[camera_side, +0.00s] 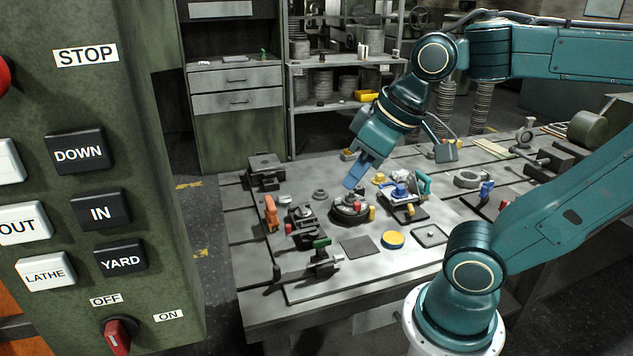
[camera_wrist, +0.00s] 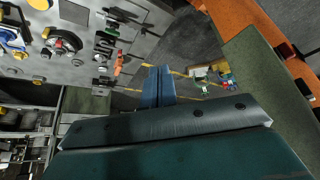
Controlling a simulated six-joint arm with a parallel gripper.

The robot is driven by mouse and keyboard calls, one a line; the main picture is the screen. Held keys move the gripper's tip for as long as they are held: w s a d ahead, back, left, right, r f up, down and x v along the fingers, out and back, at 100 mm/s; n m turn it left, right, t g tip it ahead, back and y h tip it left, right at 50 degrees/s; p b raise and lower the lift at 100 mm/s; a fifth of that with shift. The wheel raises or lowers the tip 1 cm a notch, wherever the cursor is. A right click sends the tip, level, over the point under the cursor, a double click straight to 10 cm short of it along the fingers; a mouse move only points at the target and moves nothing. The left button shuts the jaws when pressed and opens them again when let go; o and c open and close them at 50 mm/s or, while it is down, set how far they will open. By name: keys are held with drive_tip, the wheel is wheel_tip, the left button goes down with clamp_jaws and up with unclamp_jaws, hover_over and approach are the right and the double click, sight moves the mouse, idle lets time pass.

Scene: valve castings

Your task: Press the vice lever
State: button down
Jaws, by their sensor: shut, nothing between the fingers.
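My gripper (camera_side: 349,186) has blue fingers closed together with nothing between them. In the side view it points down and left, above a round dark fixture (camera_side: 351,209) near the middle of the bench. In the wrist view the shut fingers (camera_wrist: 158,72) point away from the bench objects. A small dark vice-like device (camera_side: 322,262) with a green handle stands at the bench's front left. Another dark vice-like block (camera_side: 303,225) with a red part stands behind it. I cannot tell which part is the vice lever. My gripper appears clear of both devices.
The metal bench (camera_side: 262,308) holds an orange clamp (camera_side: 270,213), a yellow disc (camera_side: 393,239), a square dark plate (camera_side: 360,246) and a blue-topped fixture (camera_side: 402,195). A green control panel (camera_side: 120,180) stands in the left foreground. The bench's front strip is clear.

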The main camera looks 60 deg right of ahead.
drive_tip(key=w+d+r+m+g, duration=0.1)
drive_tip(key=w+r, duration=0.1)
drive_tip(key=w, duration=0.4)
drive_tip(key=w+d+r+m+g, duration=0.1)
drive_tip(key=w+d+r, duration=0.1)
drive_tip(key=w, duration=0.5)
drive_tip(key=w+d+f+m+g, duration=0.1)
drive_tip(key=w+d+f, duration=0.15)
drive_tip(key=w, duration=0.35)
drive_tip(key=w+d+f+m+g, duration=0.1)
drive_tip(key=w+d, duration=0.3)
drive_tip(key=w, duration=0.2)
drive_tip(key=w+d+f+m+g, duration=0.1)
drive_tip(key=w+d+f, duration=0.3)
drive_tip(key=d+f, duration=0.4)
drive_tip(key=w+d+f+m+g+y, duration=0.1)
drive_tip(key=w+d+f+m+g, duration=0.1)
drive_tip(key=w+d+f, duration=0.3)
drive_tip(key=shift+w+d+f+g+y, duration=0.25)
drive_tip(key=shift+d+f, duration=2)
drive_tip(key=shift+f, duration=2.95)
drive_tip(key=shift+s+a+f, duration=0.1)
drive_tip(key=shift+f, duration=0.15)
